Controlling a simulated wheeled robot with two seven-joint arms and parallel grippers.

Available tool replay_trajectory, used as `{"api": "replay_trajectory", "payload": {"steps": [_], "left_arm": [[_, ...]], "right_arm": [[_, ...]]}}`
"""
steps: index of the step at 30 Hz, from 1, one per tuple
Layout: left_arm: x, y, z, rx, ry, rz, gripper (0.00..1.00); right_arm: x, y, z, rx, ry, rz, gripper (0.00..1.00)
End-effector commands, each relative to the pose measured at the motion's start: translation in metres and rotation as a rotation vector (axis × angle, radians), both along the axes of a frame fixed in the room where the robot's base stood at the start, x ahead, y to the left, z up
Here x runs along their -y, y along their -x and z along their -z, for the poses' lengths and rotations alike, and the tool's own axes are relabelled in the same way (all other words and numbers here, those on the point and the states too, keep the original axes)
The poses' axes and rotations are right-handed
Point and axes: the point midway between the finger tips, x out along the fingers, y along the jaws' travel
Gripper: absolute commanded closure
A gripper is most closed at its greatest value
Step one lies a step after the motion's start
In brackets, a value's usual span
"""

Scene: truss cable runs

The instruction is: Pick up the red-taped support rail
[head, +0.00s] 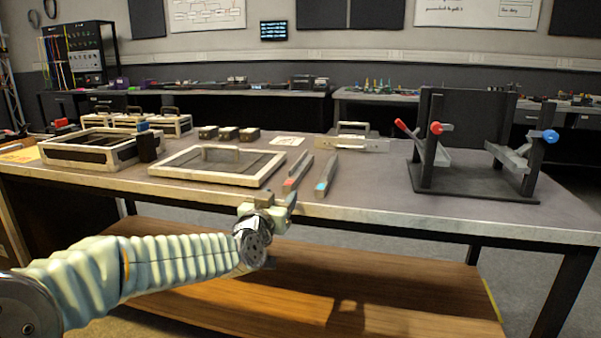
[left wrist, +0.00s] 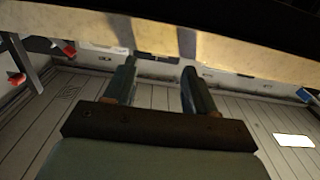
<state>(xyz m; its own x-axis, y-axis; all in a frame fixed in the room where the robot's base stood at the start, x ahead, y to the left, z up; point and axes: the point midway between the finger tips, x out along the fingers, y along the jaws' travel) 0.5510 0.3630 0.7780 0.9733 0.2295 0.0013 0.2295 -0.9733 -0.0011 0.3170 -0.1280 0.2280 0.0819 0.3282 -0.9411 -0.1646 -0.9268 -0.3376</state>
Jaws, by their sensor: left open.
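The red-taped support rail (head: 298,171) is a thin grey bar lying on the table, with red tape near its front end. A similar rail with blue tape (head: 327,175) lies just to its right, apart from it. My left gripper (head: 277,200) is open and empty at the table's front edge, in front of and slightly left of the red-taped rail's near end, not touching it. In the left wrist view its two fingers (left wrist: 160,72) stand apart with nothing between them. I cannot make out the red-taped rail in that view. My right gripper is not in view.
The worktable (head: 455,213) has a pale front edge. A framed panel with a handle (head: 218,168) lies left of the rails. A black stand (head: 470,190) with red and blue knobs is at the right. A handled metal plate (head: 350,143) lies behind the rails. A wooden shelf (head: 400,290) is below.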

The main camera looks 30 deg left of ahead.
Motion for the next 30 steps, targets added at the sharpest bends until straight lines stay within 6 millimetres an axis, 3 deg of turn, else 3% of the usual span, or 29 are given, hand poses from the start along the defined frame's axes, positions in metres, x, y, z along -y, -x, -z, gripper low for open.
{"api": "replay_trajectory", "payload": {"steps": [3,8,16,25,26,30], "left_arm": [[-0.004,-0.017,0.000,-0.002,0.000,0.000,0.45],[-0.007,-0.029,0.001,-0.002,0.000,0.000,0.45],[-0.017,-0.070,0.001,-0.003,0.002,0.000,0.45],[-0.018,-0.078,0.001,-0.001,0.001,0.000,0.45],[-0.018,-0.077,0.001,-0.001,0.001,0.000,0.46],[-0.018,-0.077,0.001,-0.001,0.001,0.000,0.68]], "right_arm": [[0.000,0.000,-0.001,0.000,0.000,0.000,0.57],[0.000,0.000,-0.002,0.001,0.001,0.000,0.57],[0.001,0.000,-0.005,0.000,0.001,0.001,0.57],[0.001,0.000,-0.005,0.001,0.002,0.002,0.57],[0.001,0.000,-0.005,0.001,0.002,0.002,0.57],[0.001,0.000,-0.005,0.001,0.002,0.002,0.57]]}}
